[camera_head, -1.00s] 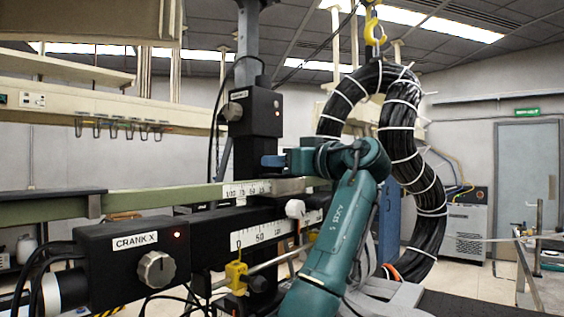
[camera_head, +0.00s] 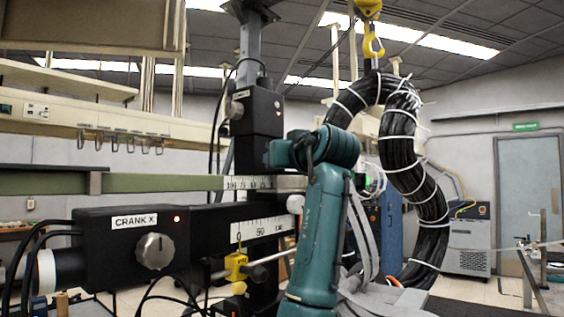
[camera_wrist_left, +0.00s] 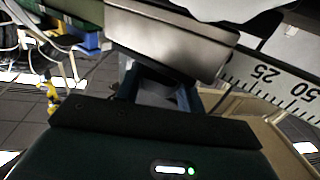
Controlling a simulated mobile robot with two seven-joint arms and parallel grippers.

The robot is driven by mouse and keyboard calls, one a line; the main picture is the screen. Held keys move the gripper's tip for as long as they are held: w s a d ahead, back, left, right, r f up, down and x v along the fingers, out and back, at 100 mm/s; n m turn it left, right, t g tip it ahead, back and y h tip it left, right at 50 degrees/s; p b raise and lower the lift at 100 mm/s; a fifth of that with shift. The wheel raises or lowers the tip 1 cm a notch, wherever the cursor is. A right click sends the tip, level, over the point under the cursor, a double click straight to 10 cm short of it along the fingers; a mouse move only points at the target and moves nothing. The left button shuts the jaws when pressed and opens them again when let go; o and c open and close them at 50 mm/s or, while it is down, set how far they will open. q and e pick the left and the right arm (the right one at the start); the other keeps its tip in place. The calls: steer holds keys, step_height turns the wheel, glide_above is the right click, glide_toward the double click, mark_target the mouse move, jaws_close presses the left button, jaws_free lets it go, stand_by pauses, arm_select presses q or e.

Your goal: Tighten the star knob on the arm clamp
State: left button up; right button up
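My left gripper (camera_wrist_left: 157,96) shows in the left wrist view with its two dark blue fingers apart below a metal block (camera_wrist_left: 165,42). A dark rounded part (camera_wrist_left: 157,92) lies between or behind the fingers; I cannot tell whether they touch it or whether it is the star knob. In the head view my teal arm (camera_head: 325,220) rises in front of the scale end and hides the fingers. A white round knob (camera_head: 295,204) shows just left of the arm, by the lower scale (camera_head: 262,230). No star-shaped knob is clearly visible. My right gripper is not in view.
The black CRANK X box (camera_head: 130,246) with its grey dial stands at left. A green beam (camera_head: 155,184) runs across behind it. A yellow clamp (camera_head: 236,266) sits on a rod below the scale. A thick black coil (camera_head: 400,150) hangs from a yellow hook (camera_head: 371,45) at right.

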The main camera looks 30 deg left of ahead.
arm_select(q)
steer(key=o, duration=0.4)
steer(key=shift+o, duration=0.2)
steer(key=b+v, duration=0.3)
steer(key=v, duration=1)
steer(key=shift+s, duration=0.15)
